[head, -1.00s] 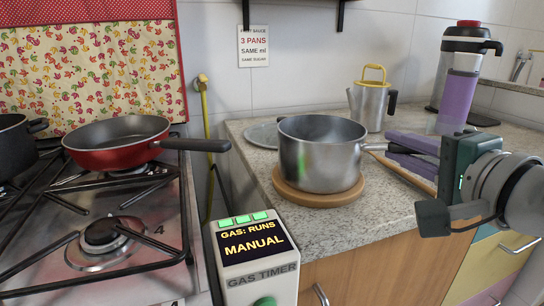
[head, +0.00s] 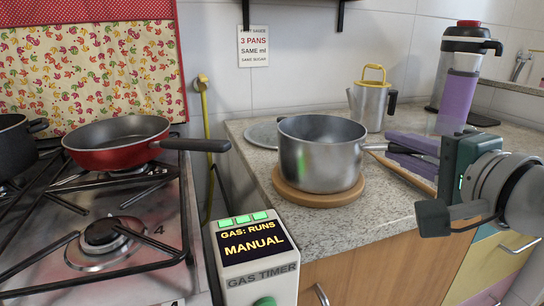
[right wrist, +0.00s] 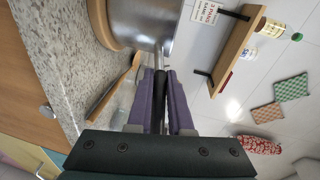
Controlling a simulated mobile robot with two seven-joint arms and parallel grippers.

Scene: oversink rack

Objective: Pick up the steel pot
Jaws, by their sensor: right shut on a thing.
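The steel pot (head: 322,158) stands upright on a round wooden board (head: 318,194) on the granite counter, its handle (head: 376,147) pointing right. My right gripper (head: 400,151) comes in from the right with its purple fingers shut on that handle. In the right wrist view the pot (right wrist: 142,22) is at the top and the purple fingers (right wrist: 160,82) close around the dark handle. The pot's base appears to rest on the board. My left gripper is not in view.
A kettle with a yellow handle (head: 371,101) and a flask (head: 466,65) stand behind on the counter. A gas timer box (head: 253,258) is at the front. A red pan (head: 116,146) sits on the stove (head: 150,225) at left, where the front burner is free.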

